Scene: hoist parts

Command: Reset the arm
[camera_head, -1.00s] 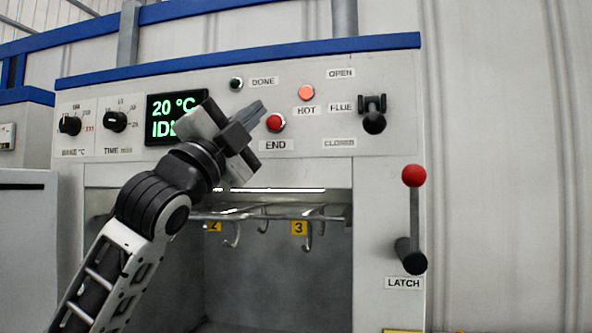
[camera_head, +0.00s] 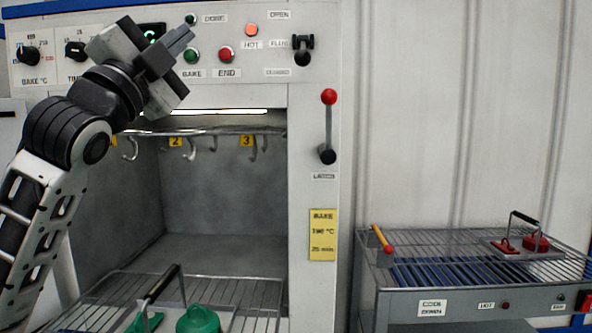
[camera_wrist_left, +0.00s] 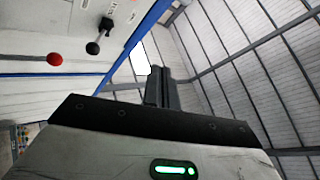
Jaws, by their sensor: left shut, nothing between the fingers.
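My left gripper (camera_head: 180,38) is raised in front of the oven's control panel (camera_head: 120,90), up and to the left of the red END button (camera_head: 227,55). Its fingers are together with nothing between them. It partly covers the display (camera_head: 152,31). In the left wrist view its closed fingers (camera_wrist_left: 160,78) point up toward the wall and roof. My right gripper shows in neither view.
The oven is open, with hooks (camera_head: 212,143) inside and a wire rack (camera_head: 105,290) holding green parts (camera_head: 198,320) in front. The latch lever (camera_head: 329,125) stands upright. A cooling rack (camera_head: 440,250) at right holds red parts (camera_head: 535,242) and an orange-handled tool (camera_head: 381,237).

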